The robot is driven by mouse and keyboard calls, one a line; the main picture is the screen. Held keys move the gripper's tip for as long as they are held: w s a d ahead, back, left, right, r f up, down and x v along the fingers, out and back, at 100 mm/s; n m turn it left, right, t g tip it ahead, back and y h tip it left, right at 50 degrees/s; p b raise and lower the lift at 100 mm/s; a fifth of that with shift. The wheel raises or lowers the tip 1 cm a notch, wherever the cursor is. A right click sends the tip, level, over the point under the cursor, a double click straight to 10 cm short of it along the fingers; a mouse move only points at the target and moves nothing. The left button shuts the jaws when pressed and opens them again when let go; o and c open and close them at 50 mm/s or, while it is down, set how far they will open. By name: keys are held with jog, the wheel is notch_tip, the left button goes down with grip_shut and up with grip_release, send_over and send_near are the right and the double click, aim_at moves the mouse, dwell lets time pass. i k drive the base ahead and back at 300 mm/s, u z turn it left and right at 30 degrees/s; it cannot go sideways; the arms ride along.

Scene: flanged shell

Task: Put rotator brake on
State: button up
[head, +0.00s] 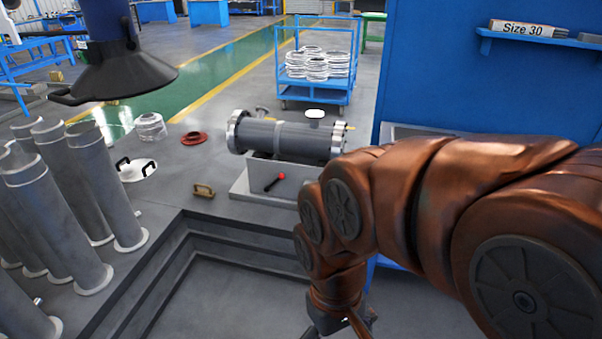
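A grey flanged shell (285,138) lies horizontally on a light grey rotator stand (240,184) in the middle of the head view. A short black lever with a red knob (281,176), which looks like the rotator brake, is on the front face of the stand. The lever slants up to the right. My gripper (338,325) is at the bottom edge, below and to the right of the lever and apart from it. It is mostly cut off and hidden by my copper-coloured arm, so its fingers do not show clearly.
A sunken stepped pit (215,265) lies in front of the stand. Several grey pipes (108,185) stand at the left. A brass-coloured block (203,191), a white lid (137,170) and a red flange (194,138) lie on the floor. A blue cabinet (450,90) stands at the right.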

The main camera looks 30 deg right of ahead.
aim_at(281, 176)
jog(key=u, duration=0.1)
jog(key=k, duration=0.65)
jog(key=u, duration=0.1)
jog(key=i, duration=1.65)
jog(key=z, duration=0.2)
